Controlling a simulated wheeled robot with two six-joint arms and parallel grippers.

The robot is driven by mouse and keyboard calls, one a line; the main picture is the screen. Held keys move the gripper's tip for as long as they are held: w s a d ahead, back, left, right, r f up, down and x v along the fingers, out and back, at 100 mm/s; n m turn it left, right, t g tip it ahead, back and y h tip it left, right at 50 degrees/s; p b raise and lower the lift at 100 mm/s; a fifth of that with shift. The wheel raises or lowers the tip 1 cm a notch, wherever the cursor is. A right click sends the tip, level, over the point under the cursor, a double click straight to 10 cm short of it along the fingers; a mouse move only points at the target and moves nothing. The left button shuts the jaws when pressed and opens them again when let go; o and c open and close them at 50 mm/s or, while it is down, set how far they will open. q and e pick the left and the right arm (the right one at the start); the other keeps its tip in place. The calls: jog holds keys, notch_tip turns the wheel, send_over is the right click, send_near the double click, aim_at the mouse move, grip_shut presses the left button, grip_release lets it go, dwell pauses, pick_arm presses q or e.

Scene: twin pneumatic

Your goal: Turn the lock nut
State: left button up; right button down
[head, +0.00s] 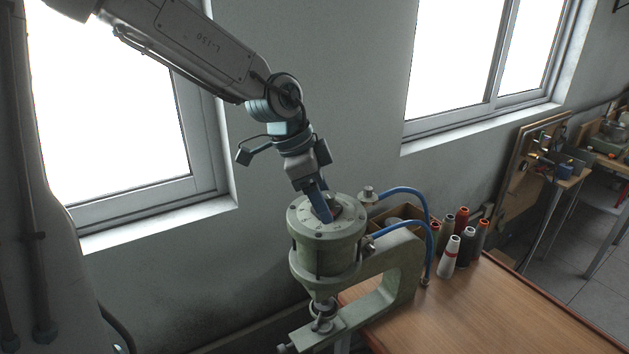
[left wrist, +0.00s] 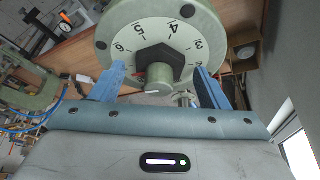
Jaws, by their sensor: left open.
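A pale green round pneumatic head (head: 327,245) stands on a C-shaped frame (head: 395,275) at the table's left corner. In the left wrist view its numbered dial face (left wrist: 190,25) surrounds a dark hexagonal lock nut (left wrist: 161,57), with a short grey stud (left wrist: 159,76) sticking out of the nut. My left gripper (head: 322,208) points down at the top of the head. In the left wrist view its two blue fingers (left wrist: 161,76) are open, one on each side of the nut, with gaps showing between. The fingers partly hide the nut in the head view.
Blue air hoses (head: 405,191) curve from the head to its right side. Several thread spools (head: 449,250) stand behind on the wooden table (head: 490,310), whose front is clear. A wall with windows lies close behind the arm.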

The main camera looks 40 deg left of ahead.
pick_arm(q)
jog(key=shift+a+r, duration=0.1)
jog(key=shift+r, duration=0.2)
jog(key=b+v, duration=0.4)
jog(key=v, duration=0.6)
jog(key=shift+s+f, duration=0.1)
